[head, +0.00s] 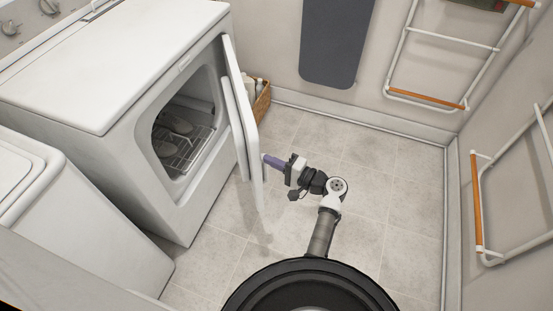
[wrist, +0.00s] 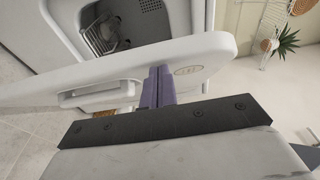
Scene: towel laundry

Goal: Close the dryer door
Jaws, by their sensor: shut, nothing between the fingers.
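The white dryer (head: 150,110) stands at the left in the head view, with its door (head: 243,120) swung wide open to the right. The open drum (head: 183,133) shows a wire rack with shoe-like items on it. My gripper (head: 268,160) is shut and empty, with its purple fingers at the outer side of the door. In the wrist view the fingers (wrist: 158,85) overlap the edge of the door (wrist: 110,75), close to a small oval label. I cannot tell whether they touch it. The dryer opening (wrist: 115,30) shows beyond the door.
A wicker basket (head: 262,100) with bottles stands behind the door by the wall. A second white appliance (head: 70,220) is at the lower left. Wall racks (head: 430,98) and (head: 478,200) line the right side. The tiled floor (head: 390,200) is clear.

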